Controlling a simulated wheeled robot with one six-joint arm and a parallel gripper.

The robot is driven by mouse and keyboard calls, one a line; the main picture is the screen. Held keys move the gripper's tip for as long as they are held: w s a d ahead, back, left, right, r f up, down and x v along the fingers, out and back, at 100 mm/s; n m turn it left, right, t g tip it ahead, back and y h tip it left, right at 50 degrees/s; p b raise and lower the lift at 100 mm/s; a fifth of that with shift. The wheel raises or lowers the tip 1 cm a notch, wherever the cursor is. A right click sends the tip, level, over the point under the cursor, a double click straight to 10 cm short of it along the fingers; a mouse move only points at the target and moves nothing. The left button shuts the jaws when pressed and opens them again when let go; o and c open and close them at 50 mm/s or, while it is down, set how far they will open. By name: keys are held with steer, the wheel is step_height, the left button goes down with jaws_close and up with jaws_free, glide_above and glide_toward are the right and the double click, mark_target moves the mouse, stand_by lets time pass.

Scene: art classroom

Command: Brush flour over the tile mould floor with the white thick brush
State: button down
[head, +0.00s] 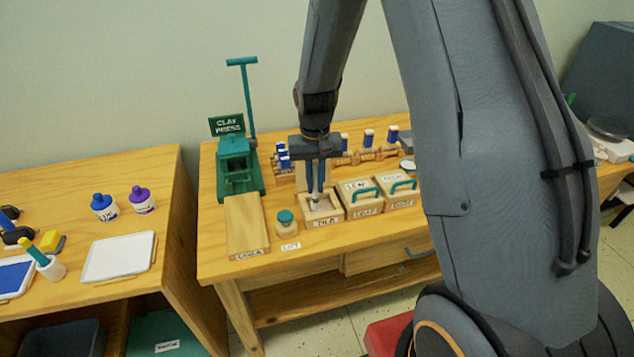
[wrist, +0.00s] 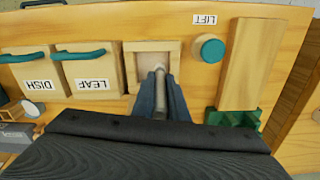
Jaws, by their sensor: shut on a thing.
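The tile mould (head: 324,222) is a pale wooden open box on the wooden bench, to the left of the LEAF mould. It also shows in the wrist view (wrist: 150,46), with its recessed floor partly visible. My gripper (head: 315,188) is above the mould, pointing down, shut on the white thick brush (head: 315,203). In the wrist view the brush (wrist: 159,70) sits between my fingers (wrist: 160,92), its lower end over or in the mould's opening. I cannot tell whether the bristles touch the floor. No flour is clearly distinguishable.
The LEAF mould (head: 364,209) and DISH mould (head: 402,200), with teal handles, stand close on the right. A teal-lidded jar (head: 287,225) and a wooden board (head: 246,232) stand left. The green clay press (head: 238,172) rises behind the board.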

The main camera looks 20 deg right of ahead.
steer(key=shift+d, duration=0.2)
steer(key=shift+d+f, duration=0.1)
steer(key=shift+d, duration=0.25)
steer(key=shift+d, duration=0.1)
steer(key=shift+d+p, duration=0.3)
steer(key=shift+d, duration=0.1)
steer(key=shift+d, duration=0.15)
steer(key=shift+d, duration=0.35)
steer(key=shift+a, duration=0.15)
steer(key=shift+a, duration=0.4)
